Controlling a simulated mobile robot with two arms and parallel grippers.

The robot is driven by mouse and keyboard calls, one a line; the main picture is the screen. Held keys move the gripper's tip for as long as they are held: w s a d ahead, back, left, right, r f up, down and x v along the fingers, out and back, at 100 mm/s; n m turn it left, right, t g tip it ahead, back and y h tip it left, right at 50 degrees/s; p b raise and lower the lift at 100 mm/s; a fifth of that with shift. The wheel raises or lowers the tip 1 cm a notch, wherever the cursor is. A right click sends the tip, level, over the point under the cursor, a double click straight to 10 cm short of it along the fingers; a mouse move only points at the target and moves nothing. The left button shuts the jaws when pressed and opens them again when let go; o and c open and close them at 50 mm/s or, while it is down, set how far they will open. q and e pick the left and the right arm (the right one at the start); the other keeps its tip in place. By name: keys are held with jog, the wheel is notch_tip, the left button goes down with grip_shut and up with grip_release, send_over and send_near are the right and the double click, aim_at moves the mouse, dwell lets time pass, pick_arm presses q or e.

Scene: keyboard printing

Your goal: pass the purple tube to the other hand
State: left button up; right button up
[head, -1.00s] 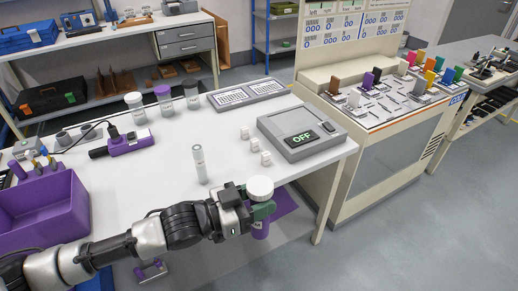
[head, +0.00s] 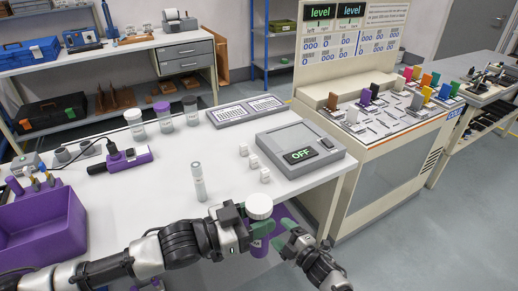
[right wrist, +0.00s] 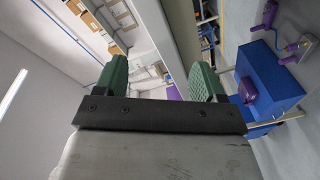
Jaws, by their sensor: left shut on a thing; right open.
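The purple tube (head: 259,247) has a white cap (head: 259,206) and stands roughly upright in the air near the table's front edge. My left gripper (head: 262,227) is shut on it below the cap, and the green fingers hide part of its body. My right gripper (head: 287,236) is just right of the tube, open and empty, pointing toward it. In the right wrist view its two green fingers (right wrist: 160,82) stand wide apart with nothing clearly between them. A small purple patch shows behind them there, and I cannot tell what it is.
Small white cubes (head: 253,162) and a grey scale-like device reading OFF (head: 299,150) are farther back. A purple bin (head: 40,228) is at the left.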

jog(key=s+a+r+n+g+y, duration=0.1)
jog(key=a+r+n+g+y, duration=0.45)
jog(key=r+n, duration=0.75)
jog(key=s+a+r+n+g+y, duration=0.1)
jog(key=a+r+n+g+y, duration=0.2)
jog(key=a+r+n+g, duration=0.9)
jog(key=n+t+h, duration=0.4)
jog(key=n+h, duration=1.6)
send_near(259, 203)
notch_tip(259, 203, down, 9)
jog(key=shift+s+d+f, duration=0.1)
jog(key=shift+f, duration=0.05)
